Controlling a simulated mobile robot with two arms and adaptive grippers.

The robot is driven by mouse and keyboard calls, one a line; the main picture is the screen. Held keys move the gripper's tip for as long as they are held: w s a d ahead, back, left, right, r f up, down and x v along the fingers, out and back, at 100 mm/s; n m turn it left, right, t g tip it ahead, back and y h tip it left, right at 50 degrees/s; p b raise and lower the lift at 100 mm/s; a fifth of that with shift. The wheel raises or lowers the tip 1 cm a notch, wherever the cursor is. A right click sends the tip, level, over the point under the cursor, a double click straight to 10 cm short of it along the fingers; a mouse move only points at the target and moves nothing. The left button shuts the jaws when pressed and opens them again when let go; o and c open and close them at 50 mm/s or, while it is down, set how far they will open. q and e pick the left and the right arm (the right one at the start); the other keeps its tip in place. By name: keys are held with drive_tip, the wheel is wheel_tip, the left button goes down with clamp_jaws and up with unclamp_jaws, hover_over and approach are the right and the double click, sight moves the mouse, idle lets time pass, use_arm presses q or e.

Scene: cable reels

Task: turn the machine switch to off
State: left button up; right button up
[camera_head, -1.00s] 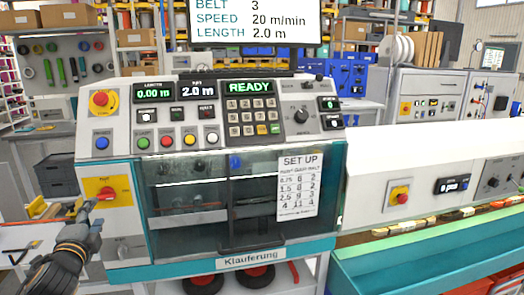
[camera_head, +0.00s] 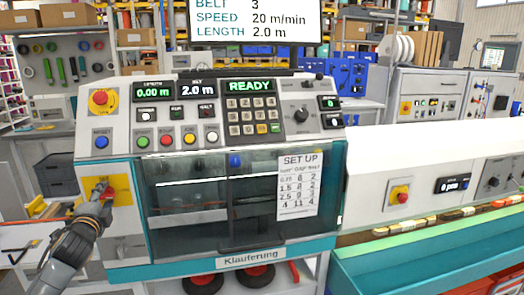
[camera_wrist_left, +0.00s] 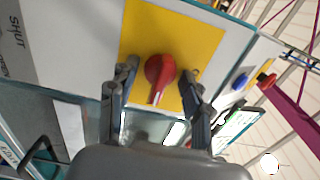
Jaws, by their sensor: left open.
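The machine switch is a red rotary knob on a yellow plate (camera_head: 91,184) at the machine's lower left. In the left wrist view the red knob (camera_wrist_left: 160,72) sits on the yellow plate (camera_wrist_left: 190,40), with its handle pointing toward the bottom of the picture. My left gripper (camera_head: 104,190) is in front of the plate in the head view. In the left wrist view its open fingers (camera_wrist_left: 160,88) stand on either side of the knob, with gaps showing. In the head view the gripper partly hides the knob. My right gripper is out of view.
The machine's upper panel has another red knob on yellow (camera_head: 103,101), a keypad (camera_head: 254,117) and several coloured buttons. The display (camera_head: 251,86) reads READY. A glass-fronted compartment (camera_head: 215,200) lies right of the switch. Another red knob (camera_head: 399,195) is on the right-hand unit.

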use_arm(q)
drive_tip(key=shift+c, duration=0.4)
drive_tip(key=c, duration=0.6)
drive_tip(key=n, duration=0.5)
drive_tip(key=shift+d, duration=0.1)
drive_tip(key=n+p, duration=0.1)
drive_tip(key=n, duration=0.4)
drive_tip(key=shift+n, duration=0.4)
drive_tip(key=n+p, duration=0.2)
drive_tip(key=n, duration=0.4)
drive_tip(key=o, duration=0.8)
drive_tip(key=shift+o, duration=0.2)
drive_tip(key=shift+s, duration=0.1)
